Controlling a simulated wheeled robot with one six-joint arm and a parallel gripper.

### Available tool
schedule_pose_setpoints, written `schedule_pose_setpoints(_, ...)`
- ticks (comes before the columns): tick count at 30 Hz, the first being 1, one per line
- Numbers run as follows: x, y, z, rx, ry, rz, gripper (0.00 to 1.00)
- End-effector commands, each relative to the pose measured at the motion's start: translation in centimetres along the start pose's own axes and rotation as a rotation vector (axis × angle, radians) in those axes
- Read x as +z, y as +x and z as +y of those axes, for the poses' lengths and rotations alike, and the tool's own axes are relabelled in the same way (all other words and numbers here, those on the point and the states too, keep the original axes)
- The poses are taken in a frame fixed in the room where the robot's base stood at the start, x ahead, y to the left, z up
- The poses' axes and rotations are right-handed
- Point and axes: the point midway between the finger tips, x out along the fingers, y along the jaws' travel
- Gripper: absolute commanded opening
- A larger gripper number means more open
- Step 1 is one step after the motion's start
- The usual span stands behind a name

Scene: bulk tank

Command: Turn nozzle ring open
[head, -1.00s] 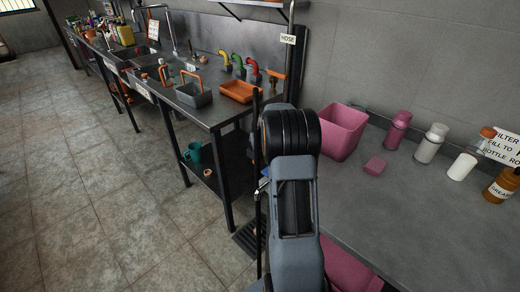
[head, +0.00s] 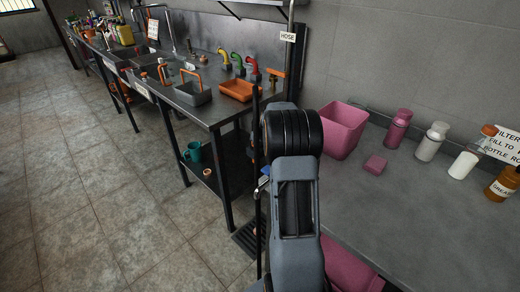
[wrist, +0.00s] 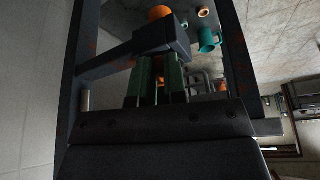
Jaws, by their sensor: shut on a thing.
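My gripper (wrist: 160,82) shows in the wrist view as two dark green fingers close together. They are shut on a narrow thing, which I take to be the nozzle ring; it is mostly hidden between them. A dark block (wrist: 165,38) lies just beyond the fingertips, with an orange rounded part (wrist: 159,12) at its far side. In the head view my own arm hides the gripper and the nozzle. A HOSE label (head: 288,37) is on the upright pipe behind. How far the ring is turned cannot be seen.
A steel sink bench with a grey caddy (head: 193,94) and an orange tray (head: 236,91) stands at left. A grey counter at right holds a pink bin (head: 343,130) and several bottles. A teal mug (head: 193,152) is on the bench's lower shelf. The tiled floor at left is clear.

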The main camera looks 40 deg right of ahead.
Motion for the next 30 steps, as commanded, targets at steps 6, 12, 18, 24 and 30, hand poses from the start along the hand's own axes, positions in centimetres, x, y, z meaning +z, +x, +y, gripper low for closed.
schedule_pose_setpoints(6,0.0,0.0,0.1,-0.004,-0.010,0.001,0.00)
schedule_pose_setpoints(12,0.0,0.0,0.1,-0.004,-0.009,0.001,0.23)
schedule_pose_setpoints(18,0.0,0.0,0.1,-0.004,-0.009,0.001,0.38)
schedule_pose_setpoints(24,0.0,-0.1,0.1,-0.004,-0.009,0.001,0.38)
schedule_pose_setpoints(30,-0.1,-2.1,0.1,-0.002,-0.009,0.003,0.38)
